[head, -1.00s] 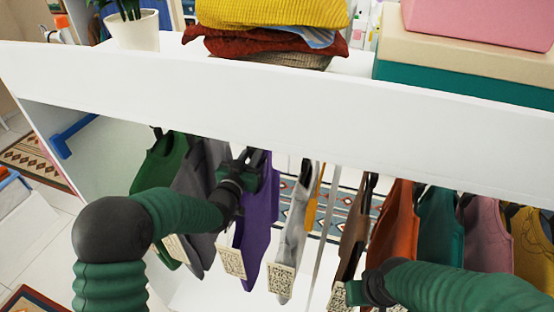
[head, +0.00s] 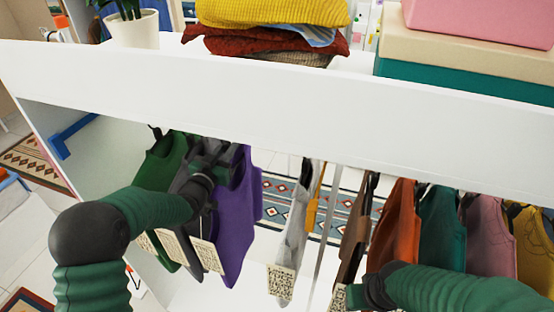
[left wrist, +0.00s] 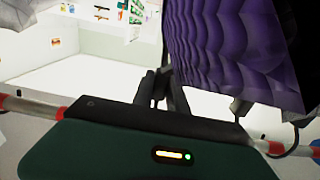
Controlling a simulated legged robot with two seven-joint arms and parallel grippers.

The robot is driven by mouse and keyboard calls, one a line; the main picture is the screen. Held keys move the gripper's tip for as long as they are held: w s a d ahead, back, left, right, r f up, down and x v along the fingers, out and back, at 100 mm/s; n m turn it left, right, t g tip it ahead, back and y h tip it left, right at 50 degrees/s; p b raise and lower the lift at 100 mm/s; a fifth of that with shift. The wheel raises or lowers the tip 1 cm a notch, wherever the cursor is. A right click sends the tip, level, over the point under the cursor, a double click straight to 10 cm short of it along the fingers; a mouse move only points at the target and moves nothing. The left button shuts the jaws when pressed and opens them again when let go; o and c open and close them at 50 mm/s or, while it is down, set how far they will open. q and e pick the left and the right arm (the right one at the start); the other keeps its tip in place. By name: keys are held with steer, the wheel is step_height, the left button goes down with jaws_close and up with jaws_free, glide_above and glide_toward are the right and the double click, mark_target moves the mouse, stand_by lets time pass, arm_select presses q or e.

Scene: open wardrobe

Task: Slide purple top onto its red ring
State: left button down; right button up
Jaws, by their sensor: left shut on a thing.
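The purple top (head: 236,215) hangs in the left part of the wardrobe, close beside a grey top. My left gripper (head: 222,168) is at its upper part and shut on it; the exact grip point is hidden. In the left wrist view its purple cloth (left wrist: 235,45) fills the upper right, beside the dark fingers (left wrist: 160,88). A pale rail with red bands (left wrist: 272,149) shows on both sides of the gripper there; which band is the top's ring I cannot tell. In the head view the board hides the rail. My right gripper (head: 368,292) is low near the brown top; its fingers are unclear.
A green top (head: 160,165) and the grey top (head: 185,235) hang left of the purple one. A pale top (head: 290,235) hangs right of it, across a clear gap. Brown, orange (head: 403,225), teal and pink tops hang farther right. The white board (head: 270,100) runs above.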

arm_select(q)
steer(key=c, duration=1.2)
jaws_free()
steer(key=shift+a+f, duration=0.1)
steer(key=shift+c, duration=0.2)
steer(key=shift+s+a, duration=0.1)
steer(key=shift+s, duration=0.2)
steer(key=b+v, duration=0.5)
steer(key=v, duration=1.1)
steer(key=shift+s, duration=0.1)
